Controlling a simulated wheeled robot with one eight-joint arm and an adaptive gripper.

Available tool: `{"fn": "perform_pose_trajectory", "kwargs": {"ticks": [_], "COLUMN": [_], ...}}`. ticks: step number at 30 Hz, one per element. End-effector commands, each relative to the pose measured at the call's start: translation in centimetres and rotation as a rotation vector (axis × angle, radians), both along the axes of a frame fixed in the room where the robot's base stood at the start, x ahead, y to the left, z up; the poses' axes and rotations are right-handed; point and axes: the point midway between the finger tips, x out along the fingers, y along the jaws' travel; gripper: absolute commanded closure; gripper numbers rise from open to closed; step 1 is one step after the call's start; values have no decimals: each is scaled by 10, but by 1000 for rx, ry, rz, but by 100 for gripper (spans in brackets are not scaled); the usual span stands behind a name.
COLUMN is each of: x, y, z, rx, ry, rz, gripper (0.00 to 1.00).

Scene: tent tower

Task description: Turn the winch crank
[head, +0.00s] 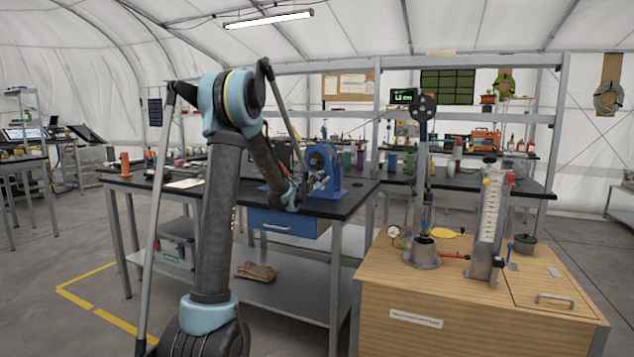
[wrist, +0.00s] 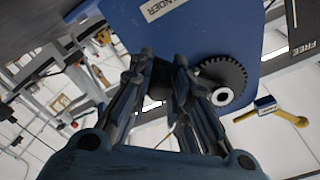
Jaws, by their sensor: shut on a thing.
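The blue winch (head: 330,158) stands on the dark-topped bench, beyond my arm in the head view. In the wrist view its blue housing (wrist: 215,30) fills the top, with a partly readable label ending in "NDER". A dark toothed wheel (wrist: 228,78) with a pale hub sits on its face, to the right of my fingers. My gripper (wrist: 162,66) is shut on a dark grip, which I take to be the crank handle (wrist: 158,88); the fingers hide most of it. In the head view my gripper (head: 316,184) is small, right at the winch's front.
A wooden cabinet (head: 450,318) with a pulley post (head: 423,150) and a graduated column (head: 490,215) stands at the right front. A blue drawer (head: 285,224) hangs under the bench (head: 345,203). Open floor (head: 60,235) lies to the left.

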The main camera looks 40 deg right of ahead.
Motion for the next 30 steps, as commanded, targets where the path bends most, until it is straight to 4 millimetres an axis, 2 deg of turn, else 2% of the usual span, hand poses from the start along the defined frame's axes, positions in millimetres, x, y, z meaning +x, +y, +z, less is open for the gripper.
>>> {"fn": "perform_pose_trajectory", "kwargs": {"ticks": [1,2,4,5,17,23,30], "x": [4,4,4,3,-1,-11,-28], "y": [0,0,0,0,3,26,68], "z": [1,1,1,1,1,1,1], "rx": [-1,-1,-1,-1,-1,0,0], "ry": [2,2,2,2,1,1,2], "rz": [7,7,6,6,2,3,4], "gripper": [100,80,64,60,60,60,60]}}
